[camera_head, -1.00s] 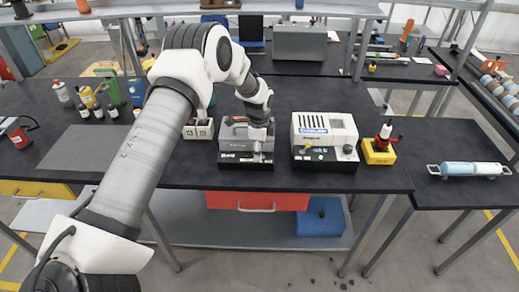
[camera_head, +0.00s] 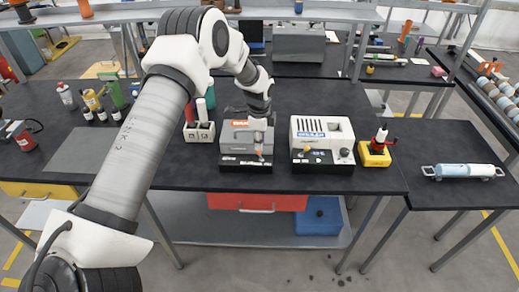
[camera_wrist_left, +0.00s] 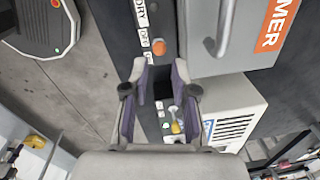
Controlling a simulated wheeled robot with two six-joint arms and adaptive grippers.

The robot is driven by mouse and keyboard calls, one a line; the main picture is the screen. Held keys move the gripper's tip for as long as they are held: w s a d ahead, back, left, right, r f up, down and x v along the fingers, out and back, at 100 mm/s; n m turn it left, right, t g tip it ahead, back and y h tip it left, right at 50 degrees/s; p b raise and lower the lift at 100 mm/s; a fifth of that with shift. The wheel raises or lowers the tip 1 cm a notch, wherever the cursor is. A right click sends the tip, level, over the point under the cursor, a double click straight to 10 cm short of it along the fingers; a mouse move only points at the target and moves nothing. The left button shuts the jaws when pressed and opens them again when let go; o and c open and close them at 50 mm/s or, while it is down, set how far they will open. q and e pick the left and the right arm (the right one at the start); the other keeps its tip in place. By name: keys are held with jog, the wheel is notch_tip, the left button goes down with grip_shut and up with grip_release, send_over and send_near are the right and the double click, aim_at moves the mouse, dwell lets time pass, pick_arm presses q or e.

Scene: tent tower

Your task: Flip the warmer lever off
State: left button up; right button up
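The warmer (camera_head: 236,138) is a grey box with an orange label and a black front panel, at the middle of the bench. Its label reads "MER" in part in the left wrist view (camera_wrist_left: 278,22). A small orange part (camera_head: 259,153), perhaps the lever tip, shows at its front; a round orange piece (camera_wrist_left: 159,47) sits on the black panel beside small white labels in the wrist view. I cannot tell the lever's position. My left gripper (camera_wrist_left: 159,78) is open and empty, pointing down above the panel, apart from the orange piece. My right gripper is not in view.
A white machine (camera_head: 321,132) with a green light and knobs stands right of the warmer. A beige block (camera_head: 200,132) with red and white handles is to its left. A yellow stand (camera_head: 374,158) is further right. Bare bench lies behind the warmer.

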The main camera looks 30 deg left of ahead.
pick_arm(q)
jog(key=shift+r+p, duration=0.8)
jog(key=shift+r, duration=0.7)
notch_tip(320, 180, up, 12)
jog(key=shift+s+d, duration=0.15)
jog(key=shift+s, duration=0.2)
jog(key=shift+f, duration=0.1)
